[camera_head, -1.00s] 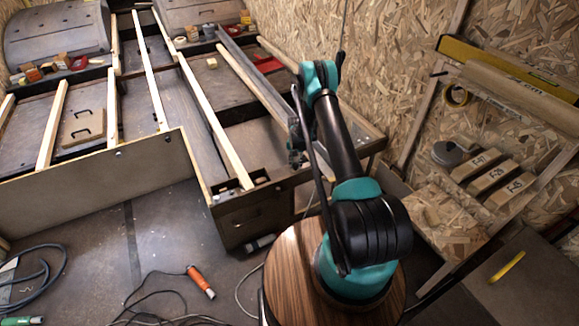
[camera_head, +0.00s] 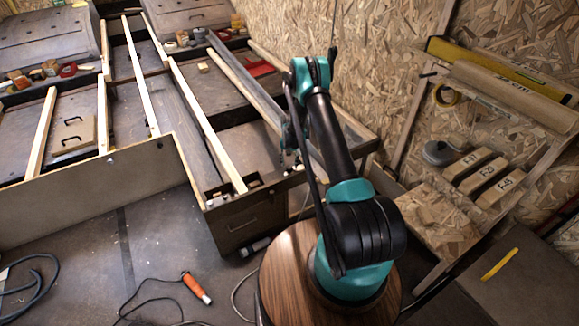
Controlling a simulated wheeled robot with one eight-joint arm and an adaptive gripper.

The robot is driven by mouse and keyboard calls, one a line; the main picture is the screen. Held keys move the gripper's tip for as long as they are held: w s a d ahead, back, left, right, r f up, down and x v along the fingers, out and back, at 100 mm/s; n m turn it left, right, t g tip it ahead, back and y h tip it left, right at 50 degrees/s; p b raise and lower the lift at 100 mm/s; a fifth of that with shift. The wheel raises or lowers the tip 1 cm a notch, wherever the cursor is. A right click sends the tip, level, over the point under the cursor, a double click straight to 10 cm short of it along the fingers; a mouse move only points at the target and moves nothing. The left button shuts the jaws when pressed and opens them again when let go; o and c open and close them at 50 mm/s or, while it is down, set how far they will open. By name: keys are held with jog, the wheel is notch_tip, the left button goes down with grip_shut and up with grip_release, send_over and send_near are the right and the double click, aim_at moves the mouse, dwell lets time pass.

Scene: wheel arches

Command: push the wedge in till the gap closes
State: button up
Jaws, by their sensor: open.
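My gripper (camera_head: 290,158) is small in the head view, at the end of my teal and black arm, beside the front right corner of the wooden bed frame (camera_head: 262,187). Its fingers are open and partly hidden by my own arm links. I cannot tell whether they touch anything. I cannot make out the wedge or the gap for certain. A small pale wooden block (camera_head: 203,67) lies inside the frame, well beyond my gripper. Three labelled wooden blocks (camera_head: 468,164) lie on the chipboard shelf at the right.
Long pale slats (camera_head: 205,120) run across the frame. A chipboard wall stands close on my right. An orange-handled tool (camera_head: 195,287) and dark cables lie on the floor.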

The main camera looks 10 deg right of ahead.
notch_tip(320, 180, up, 10)
jog(key=shift+f, duration=0.2)
dwell(0.5)
jog(key=s+d+r+n+t, duration=0.1)
jog(key=s+r, duration=0.7)
jog(key=r, duration=0.4)
jog(key=s+d+r+n+t, duration=0.1)
jog(key=s+d+r, duration=0.1)
jog(key=s+r, duration=0.8)
jog(key=s+r+n+t, duration=0.1)
jog(key=s+r, duration=0.2)
jog(key=s, duration=0.9)
jog(key=s+d+r+n+t, duration=0.1)
jog(key=s+r, duration=0.2)
jog(key=s, duration=1)
jog(key=shift+n, duration=0.4)
jog(key=shift+w, duration=0.1)
